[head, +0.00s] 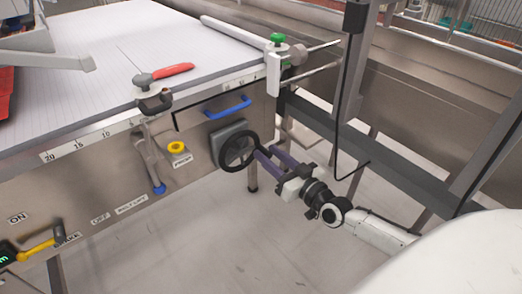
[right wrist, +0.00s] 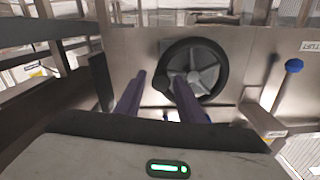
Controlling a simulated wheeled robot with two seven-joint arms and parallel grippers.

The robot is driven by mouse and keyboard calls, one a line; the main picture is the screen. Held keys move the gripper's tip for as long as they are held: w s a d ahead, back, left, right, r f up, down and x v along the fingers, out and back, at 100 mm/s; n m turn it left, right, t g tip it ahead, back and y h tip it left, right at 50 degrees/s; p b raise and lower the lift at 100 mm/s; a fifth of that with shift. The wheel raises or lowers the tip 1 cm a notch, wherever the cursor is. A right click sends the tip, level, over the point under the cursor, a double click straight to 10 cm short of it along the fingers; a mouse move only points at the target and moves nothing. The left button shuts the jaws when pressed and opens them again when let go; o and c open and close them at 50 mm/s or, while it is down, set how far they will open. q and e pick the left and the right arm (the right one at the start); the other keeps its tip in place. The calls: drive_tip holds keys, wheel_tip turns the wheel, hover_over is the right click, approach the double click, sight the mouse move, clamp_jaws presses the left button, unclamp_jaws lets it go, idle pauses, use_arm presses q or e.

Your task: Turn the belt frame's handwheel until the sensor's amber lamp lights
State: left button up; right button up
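The black-rimmed handwheel (head: 224,158) with a grey spoked hub is on the steel side of the belt frame (head: 110,165). It also shows in the right wrist view (right wrist: 223,68). My right gripper (head: 262,158) reaches it from the right, with its two purple fingers apart at the wheel's right side. In the right wrist view, a small dark knob (right wrist: 162,83) shows between the fingertips; I cannot tell whether they touch it. I cannot make out a lit amber lamp or clearly identify the sensor. My left gripper is not in view.
A yellow button (head: 177,147) and a blue handle (head: 228,107) are near the wheel. A blue-tipped lever (head: 158,188) hangs to its left. A green-knobbed clamp (head: 275,68) stands at the belt's corner.

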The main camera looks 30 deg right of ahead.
sight(259, 147)
drive_tip(key=shift+w+a+b, duration=0.2)
drive_tip(key=shift+w+b, duration=0.15)
drive_tip(key=shift+w, duration=1.65)
clamp_jaws()
